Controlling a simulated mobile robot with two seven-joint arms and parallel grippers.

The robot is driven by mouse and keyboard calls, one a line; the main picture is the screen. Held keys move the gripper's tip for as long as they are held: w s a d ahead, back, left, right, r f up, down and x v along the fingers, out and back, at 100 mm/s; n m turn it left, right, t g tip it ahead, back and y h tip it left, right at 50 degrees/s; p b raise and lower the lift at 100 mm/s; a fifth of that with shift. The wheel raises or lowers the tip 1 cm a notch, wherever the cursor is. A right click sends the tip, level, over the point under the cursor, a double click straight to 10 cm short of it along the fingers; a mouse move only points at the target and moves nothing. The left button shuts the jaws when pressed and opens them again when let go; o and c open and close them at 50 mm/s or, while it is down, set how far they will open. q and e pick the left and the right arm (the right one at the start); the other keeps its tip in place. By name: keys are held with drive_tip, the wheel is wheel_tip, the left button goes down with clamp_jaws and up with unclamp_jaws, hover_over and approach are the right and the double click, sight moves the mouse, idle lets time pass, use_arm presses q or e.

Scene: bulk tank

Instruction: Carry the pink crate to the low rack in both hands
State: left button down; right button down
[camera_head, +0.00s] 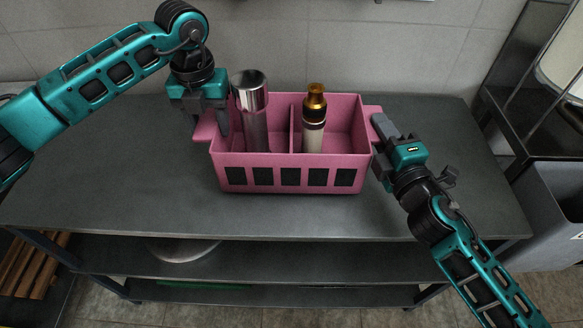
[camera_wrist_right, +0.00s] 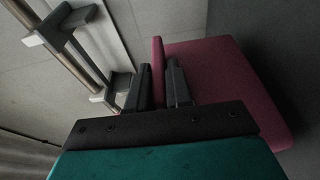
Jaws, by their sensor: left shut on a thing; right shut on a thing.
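The pink crate (camera_head: 290,160) sits on the dark grey table top in the head view. My left gripper (camera_head: 209,124) is shut on the crate's left end. My right gripper (camera_head: 380,128) is shut on the crate's right end. In the right wrist view, the right gripper's fingers (camera_wrist_right: 163,85) close on the rim of the crate (camera_wrist_right: 225,75). The low rack cannot be clearly made out.
The table (camera_head: 120,180) has free room left and right of the crate. Lower shelves (camera_head: 270,262) lie beneath it, with a pale round object (camera_head: 182,250) on one. A wooden slatted thing (camera_head: 30,268) is at lower left. A dark frame and grey bin (camera_head: 550,205) stand at right.

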use_arm(q)
drive_tip(key=shift+f+b, duration=0.65)
drive_tip(key=shift+f, duration=0.1)
use_arm(e)
drive_tip(key=shift+f, duration=0.7)
use_arm(q)
drive_tip(key=c, duration=0.9)
unclamp_jaws()
drive_tip(key=shift+f, duration=0.15)
use_arm(e)
drive_tip(key=c, duration=1.5)
unclamp_jaws()
drive_tip(key=shift+f, duration=0.2)
use_arm(q)
drive_tip(key=shift+o, duration=0.6)
use_arm(e)
drive_tip(key=shift+o, duration=0.7)
drive_tip(key=shift+r, duration=0.1)
use_arm(q)
drive_tip(key=o, duration=0.3)
use_arm(e)
drive_tip(key=o, duration=0.3)
use_arm(q)
wheel_tip(320, 180, up, 12)
drive_tip(key=shift+r, duration=0.1)
use_arm(e)
drive_tip(key=shift+s, duration=0.1)
drive_tip(key=v, duration=1.2)
drive_tip(key=shift+r, duration=0.1)
